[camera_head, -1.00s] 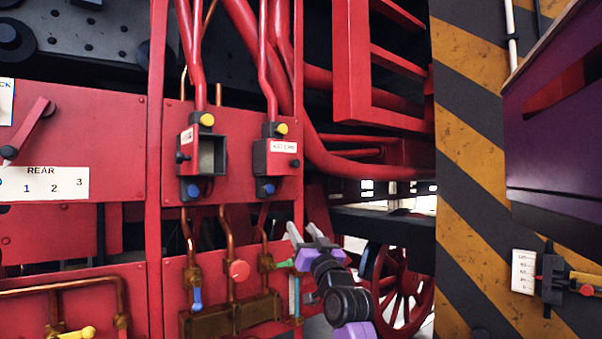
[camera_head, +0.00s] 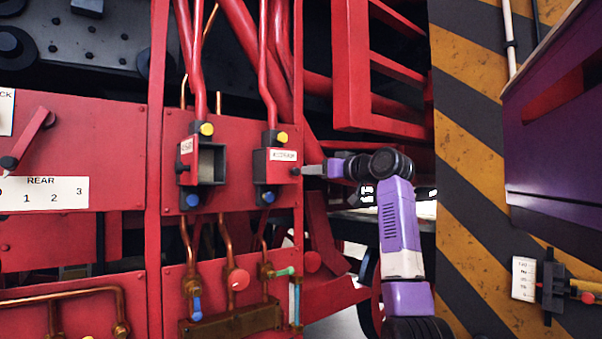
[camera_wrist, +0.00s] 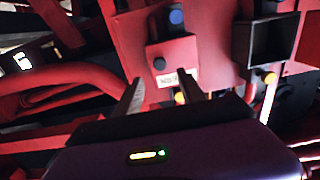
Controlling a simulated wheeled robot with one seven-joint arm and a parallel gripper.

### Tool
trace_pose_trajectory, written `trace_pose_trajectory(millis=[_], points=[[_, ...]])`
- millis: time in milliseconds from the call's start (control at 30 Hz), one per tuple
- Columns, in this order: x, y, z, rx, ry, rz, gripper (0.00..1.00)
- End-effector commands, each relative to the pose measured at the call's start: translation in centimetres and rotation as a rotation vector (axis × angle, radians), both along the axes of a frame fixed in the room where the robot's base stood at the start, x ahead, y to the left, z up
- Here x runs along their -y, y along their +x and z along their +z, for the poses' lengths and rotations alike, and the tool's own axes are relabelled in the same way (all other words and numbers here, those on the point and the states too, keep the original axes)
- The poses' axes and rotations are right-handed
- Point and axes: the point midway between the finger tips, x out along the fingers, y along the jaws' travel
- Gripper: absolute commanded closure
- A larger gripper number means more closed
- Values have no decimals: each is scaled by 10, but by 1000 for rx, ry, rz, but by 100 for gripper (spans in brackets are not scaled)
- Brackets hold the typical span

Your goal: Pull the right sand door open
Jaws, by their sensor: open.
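The right sand door (camera_head: 279,168) is a red, labelled box front between a yellow and a blue knob; it looks shut. Its small black knob (camera_head: 296,171) sits at its right edge. In the wrist view, which is upside down, the door (camera_wrist: 178,55) and its black knob (camera_wrist: 158,64) lie just beyond the fingertips. My gripper (camera_head: 306,171) comes in from the right, with its tips at or very near the knob. In the wrist view my gripper (camera_wrist: 160,76) is open, with the knob between the fingers' lines. Whether they touch it cannot be told.
The left sand box (camera_head: 211,163) stands open, its door swung left. Red pipes (camera_head: 268,70) run above, and copper pipes with valves (camera_head: 238,279) lie below. A red frame (camera_head: 352,70) and a striped pillar (camera_head: 470,150) stand to the right.

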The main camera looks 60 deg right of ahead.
Motion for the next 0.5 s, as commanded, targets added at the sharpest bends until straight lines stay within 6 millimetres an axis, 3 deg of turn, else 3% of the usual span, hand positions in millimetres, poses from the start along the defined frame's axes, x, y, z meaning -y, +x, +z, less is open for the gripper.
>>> trace_pose_trajectory(millis=[500], points=[[31, 60, 2, -4, -1, 1, 53]])
